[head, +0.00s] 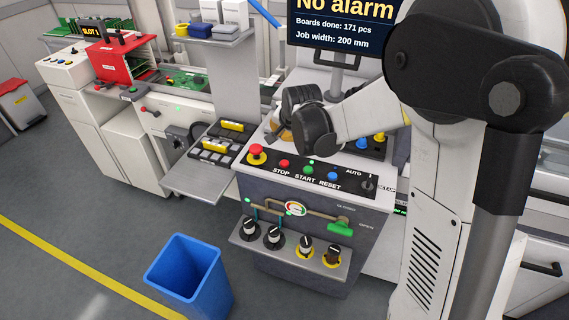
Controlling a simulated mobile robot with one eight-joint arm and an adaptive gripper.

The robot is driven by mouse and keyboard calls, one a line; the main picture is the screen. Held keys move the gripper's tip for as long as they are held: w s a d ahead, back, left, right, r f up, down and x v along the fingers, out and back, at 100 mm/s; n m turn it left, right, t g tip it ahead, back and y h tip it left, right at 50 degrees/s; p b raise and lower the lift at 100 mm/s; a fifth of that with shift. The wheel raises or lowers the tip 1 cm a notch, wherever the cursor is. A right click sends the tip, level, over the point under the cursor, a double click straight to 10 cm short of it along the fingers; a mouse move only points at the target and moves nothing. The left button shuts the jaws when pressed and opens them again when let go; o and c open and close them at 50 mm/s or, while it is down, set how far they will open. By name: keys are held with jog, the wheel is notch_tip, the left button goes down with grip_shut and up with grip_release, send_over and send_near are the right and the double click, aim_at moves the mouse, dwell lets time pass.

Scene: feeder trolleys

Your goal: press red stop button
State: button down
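The small red button (284,163) sits above the word STOP on the black control panel (335,187) in the head view. A green button (308,169) above START and a blue one (332,176) above RESET are to its right. A larger red mushroom button (257,151) on a yellow base is at the panel's left end. My gripper (273,137) is above and behind the panel's left part, apart from the stop button in the picture. My wrist hides most of it, so its fingers cannot be made out.
A dark knob (369,182) under AUTO is at the panel's right end. Above the panel a screen (345,25) reads "No alarm". A grey shelf (200,180) juts out at left.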

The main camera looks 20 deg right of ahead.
jog(key=b, duration=0.6)
send_near(281, 159)
jog(key=shift+w+r+x, duration=0.1)
jog(key=shift+w+x, duration=0.05)
jog(key=shift+x, duration=0.65)
jog(key=shift+w+r+x, duration=0.1)
jog(key=shift+w+x, duration=0.05)
jog(key=shift+x, duration=0.6)
jog(key=shift+w+r+x, duration=0.15)
jog(key=shift+x, duration=0.65)
jog(key=shift+f, duration=0.45)
jog(key=shift+f+b, duration=0.45)
jog(key=shift+b, duration=0.15)
jog(key=shift+r, duration=0.1)
jog(key=shift+a+r+p, duration=0.1)
jog(key=shift+r+p, duration=0.55)
jog(key=shift+r, duration=0.2)
jog(key=shift+r+p, duration=1.85)
jog(key=shift+r, duration=0.7)
